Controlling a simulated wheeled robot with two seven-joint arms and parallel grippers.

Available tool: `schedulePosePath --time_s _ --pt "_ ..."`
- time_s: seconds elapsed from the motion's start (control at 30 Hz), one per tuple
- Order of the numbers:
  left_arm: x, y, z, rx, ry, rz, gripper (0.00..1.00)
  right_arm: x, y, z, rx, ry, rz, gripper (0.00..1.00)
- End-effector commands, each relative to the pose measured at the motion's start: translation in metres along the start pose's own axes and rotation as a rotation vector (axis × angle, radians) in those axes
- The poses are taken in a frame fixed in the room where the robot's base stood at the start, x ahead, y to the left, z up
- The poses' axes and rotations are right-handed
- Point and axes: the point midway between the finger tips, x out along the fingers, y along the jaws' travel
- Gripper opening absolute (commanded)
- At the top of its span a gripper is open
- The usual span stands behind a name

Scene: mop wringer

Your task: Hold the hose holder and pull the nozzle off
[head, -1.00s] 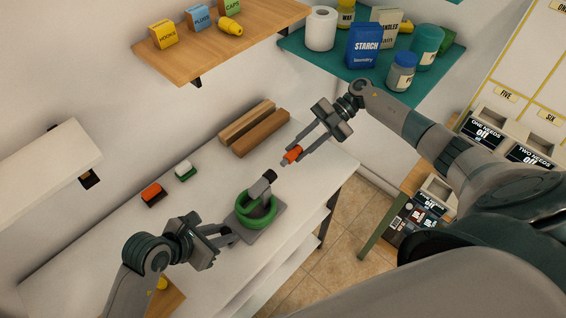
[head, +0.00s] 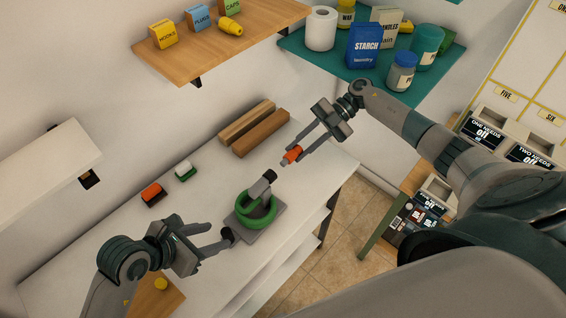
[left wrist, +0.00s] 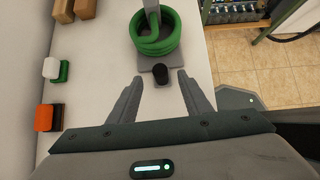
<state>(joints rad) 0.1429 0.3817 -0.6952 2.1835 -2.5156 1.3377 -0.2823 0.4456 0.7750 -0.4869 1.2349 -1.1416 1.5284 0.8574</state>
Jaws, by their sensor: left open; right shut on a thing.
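The hose holder (head: 278,219) is a grey base on the white table, with a grey upright post and a coiled green hose (head: 243,208) around it. A black hose end (head: 270,175) shows at the top of the post. My right gripper (head: 297,153) is shut on the orange nozzle (head: 292,154), held above the table and apart from the hose end. My left gripper (head: 221,234) is open at the holder's near left side. In the left wrist view, a black knob (left wrist: 160,73) on the holder stands at the opening between its fingertips, clear of both.
Two wooden blocks (head: 262,133) lie at the table's back. Shelves with boxes (head: 164,34) and a starch box (head: 364,47) hang above.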

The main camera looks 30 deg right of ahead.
Motion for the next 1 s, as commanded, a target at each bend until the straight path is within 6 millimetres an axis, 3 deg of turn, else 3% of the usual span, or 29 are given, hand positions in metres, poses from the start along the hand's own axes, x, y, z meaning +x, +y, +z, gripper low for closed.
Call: schedulePosePath --time_s 0.2,0.4,1.0 --pt "-0.040 0.001 0.000 0.002 0.000 0.002 0.45 0.000 0.000 0.000 0.000 0.000 0.000 0.00" --pt "-0.063 0.000 0.000 0.001 0.001 0.001 0.45 0.000 0.000 0.000 0.000 0.000 0.000 0.00" --pt "-0.071 0.000 0.000 0.000 0.001 0.000 0.45 0.000 0.000 0.000 0.000 0.000 0.000 0.00"
